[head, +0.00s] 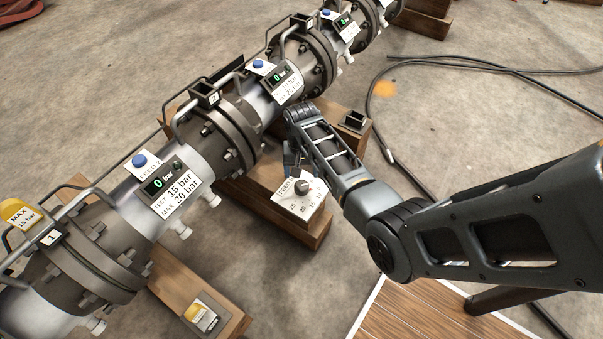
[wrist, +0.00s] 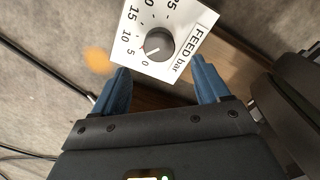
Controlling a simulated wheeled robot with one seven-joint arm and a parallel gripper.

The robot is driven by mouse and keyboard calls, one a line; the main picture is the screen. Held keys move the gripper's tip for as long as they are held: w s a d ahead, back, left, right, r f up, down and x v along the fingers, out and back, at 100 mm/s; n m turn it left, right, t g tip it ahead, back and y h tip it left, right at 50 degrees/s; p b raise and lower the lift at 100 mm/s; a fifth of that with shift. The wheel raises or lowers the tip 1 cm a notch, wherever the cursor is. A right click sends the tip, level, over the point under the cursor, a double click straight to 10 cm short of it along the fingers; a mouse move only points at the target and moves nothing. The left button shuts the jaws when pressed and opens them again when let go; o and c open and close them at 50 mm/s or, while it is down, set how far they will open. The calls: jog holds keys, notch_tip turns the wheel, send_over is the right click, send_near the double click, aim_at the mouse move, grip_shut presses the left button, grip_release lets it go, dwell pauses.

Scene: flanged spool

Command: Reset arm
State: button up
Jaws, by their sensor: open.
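My gripper (wrist: 160,88) is open in the wrist view, its two blue fingers apart with nothing between them. Just beyond the fingertips is the grey knob (wrist: 158,46) on the white FEED bar dial plate (wrist: 185,22). The knob's mark points near 0 to 5. In the head view my arm reaches in from the right, and my gripper (head: 291,160) is partly hidden behind its own links, close above the dial plate (head: 312,207) and its knob (head: 302,187). I cannot tell from the views whether a finger touches the plate.
The flanged pipe spool (head: 220,125) runs diagonally at left on wooden blocks (head: 285,222), with gauges reading 0 bar and blue buttons (head: 139,160). A black hose (head: 480,62) lies on the concrete at right. A wooden-topped surface (head: 425,312) is at the bottom. Open floor lies right of the spool.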

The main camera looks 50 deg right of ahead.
jog(key=shift+r, duration=0.2)
dwell(0.5)
jog(key=shift+n+t+h, duration=0.6)
jog(key=shift+n+t, duration=0.1)
jog(key=s+f, duration=0.1)
jog(key=s+a+f, duration=0.1)
jog(key=s, duration=0.1)
jog(key=s+a+f, duration=0.1)
jog(key=s, duration=0.1)
jog(key=shift+a, duration=0.25)
jog(key=s+a+r+n+t+h, duration=0.1)
jog(key=s+a+r+n+t, duration=0.35)
jog(key=s, duration=0.45)
jog(key=s+a+r+n+t, duration=0.1)
jog(key=s+a+r+t, duration=0.2)
jog(key=s+a+r, duration=0.4)
jog(key=s+a+r+n+t+y, duration=0.1)
jog(key=s+a+r+t, duration=0.15)
jog(key=r, duration=0.45)
jog(key=s+a+r+n+t, duration=0.15)
jog(key=s+r, duration=0.25)
jog(key=r, duration=0.4)
jog(key=s+a+r+n+t+y, duration=0.1)
jog(key=s+a+r+t, duration=0.15)
jog(key=r, duration=0.45)
notch_tip(320, 180, up, 17)
jog(key=p, duration=1.5)
jog(key=shift+s+a+f+g, duration=0.15)
jog(key=shift+s+a+g, duration=0.15)
jog(key=shift+s+a, duration=0.05)
